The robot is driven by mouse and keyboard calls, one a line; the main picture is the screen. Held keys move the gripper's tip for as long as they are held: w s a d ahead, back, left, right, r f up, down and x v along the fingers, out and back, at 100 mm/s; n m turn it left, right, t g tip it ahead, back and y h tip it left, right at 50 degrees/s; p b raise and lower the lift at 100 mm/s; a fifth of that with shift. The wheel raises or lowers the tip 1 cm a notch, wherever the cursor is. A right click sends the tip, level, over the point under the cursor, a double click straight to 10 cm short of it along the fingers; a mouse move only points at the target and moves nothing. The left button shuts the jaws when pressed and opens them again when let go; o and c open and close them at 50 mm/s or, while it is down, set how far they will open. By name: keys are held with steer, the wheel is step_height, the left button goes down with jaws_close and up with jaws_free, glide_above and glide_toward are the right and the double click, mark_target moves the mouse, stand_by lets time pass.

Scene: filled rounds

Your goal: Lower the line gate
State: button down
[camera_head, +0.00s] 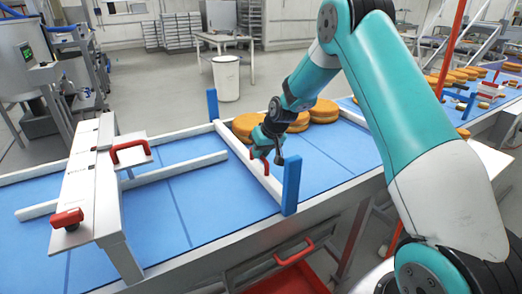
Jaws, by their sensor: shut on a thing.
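The line gate is a white bar (237,146) lying across the blue conveyor belt between two blue posts, a far one (212,105) and a near one (291,186). A red handle (266,167) shows at the middle of the bar. My gripper (264,155) reaches down to it from the upper right and is shut on the handle; its fingers partly hide it. The gap between the bar's underside and the belt is hard to judge. Orange-yellow rounds (322,112) sit close behind the bar on its right side.
A white bridge-like frame (93,190) with a red handle (128,150) and a red knob (67,218) stands over the belt at left. A white rail (170,172) lies along the belt. A red bin (290,282) is below the front edge. More rounds (465,75) lie far right.

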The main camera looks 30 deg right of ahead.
steer(key=shift+s+f, duration=0.15)
steer(key=shift+f, duration=0.1)
steer(key=c, duration=1.1)
jaws_free()
steer(key=shift+f, duration=0.1)
steer(key=shift+r, duration=0.35)
steer(key=b+v, duration=0.3)
steer(key=v, duration=1.4)
